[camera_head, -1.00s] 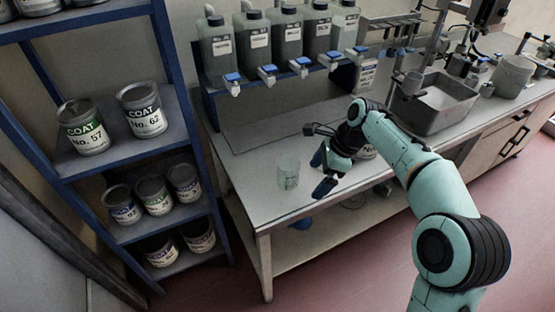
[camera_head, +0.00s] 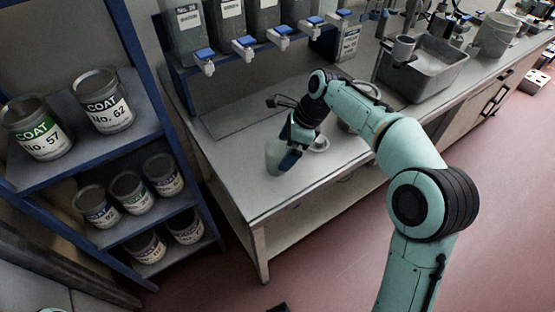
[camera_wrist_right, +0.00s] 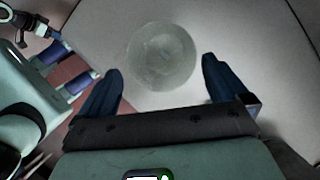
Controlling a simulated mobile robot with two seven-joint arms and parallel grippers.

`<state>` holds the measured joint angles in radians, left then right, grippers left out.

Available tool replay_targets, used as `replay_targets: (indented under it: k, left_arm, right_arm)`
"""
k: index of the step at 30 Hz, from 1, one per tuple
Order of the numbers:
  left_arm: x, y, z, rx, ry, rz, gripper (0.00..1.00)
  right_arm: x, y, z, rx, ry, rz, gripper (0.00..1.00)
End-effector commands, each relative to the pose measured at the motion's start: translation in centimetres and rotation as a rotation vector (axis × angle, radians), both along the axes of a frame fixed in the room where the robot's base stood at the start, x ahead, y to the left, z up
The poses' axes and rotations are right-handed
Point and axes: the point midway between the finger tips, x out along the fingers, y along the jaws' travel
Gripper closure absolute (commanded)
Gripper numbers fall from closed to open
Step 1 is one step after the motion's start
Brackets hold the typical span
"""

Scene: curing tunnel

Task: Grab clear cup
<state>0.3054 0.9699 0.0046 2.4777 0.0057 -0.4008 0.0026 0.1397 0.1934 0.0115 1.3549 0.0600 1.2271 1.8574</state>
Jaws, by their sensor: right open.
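The clear cup (camera_head: 273,157) stands near the left end of the grey workbench, partly hidden behind my right gripper (camera_head: 287,147). In the right wrist view the cup (camera_wrist_right: 162,55) shows as a pale, see-through round shape. It lies between and slightly ahead of the two dark blue fingertips of my right gripper (camera_wrist_right: 161,70), with a gap on each side. The right gripper is open and empty.
The workbench (camera_head: 235,190) has free room around the cup. A dispenser rack with several blue-tapped bottles (camera_head: 222,22) stands behind it. A blue shelf (camera_head: 45,165) with several paint cans is at the left. A metal sink (camera_head: 425,78) is at the right.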

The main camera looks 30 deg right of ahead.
Motion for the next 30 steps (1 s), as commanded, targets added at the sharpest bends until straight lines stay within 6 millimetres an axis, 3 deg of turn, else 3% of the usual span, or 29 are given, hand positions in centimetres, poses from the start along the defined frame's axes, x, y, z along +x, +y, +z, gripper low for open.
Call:
replay_targets:
  k: [9,18,23,30]
  left_arm:
    - [0.4,0.0,-0.9,0.002,-0.014,0.003,0.57]
    - [0.4,0.0,-0.9,0.002,-0.015,0.003,0.57]
    - [0.4,0.0,-0.8,0.002,-0.015,0.003,0.57]
    - [0.4,0.0,-0.9,0.003,-0.015,0.004,0.57]
  right_arm:
    - [1.1,1.2,-4.2,0.001,0.003,0.001,0.00]
    - [1.3,1.4,-4.5,0.000,0.001,0.000,0.00]
    - [1.3,1.4,-4.5,0.000,0.001,0.000,0.52]
    - [1.3,1.4,-4.5,0.000,0.001,0.000,0.55]
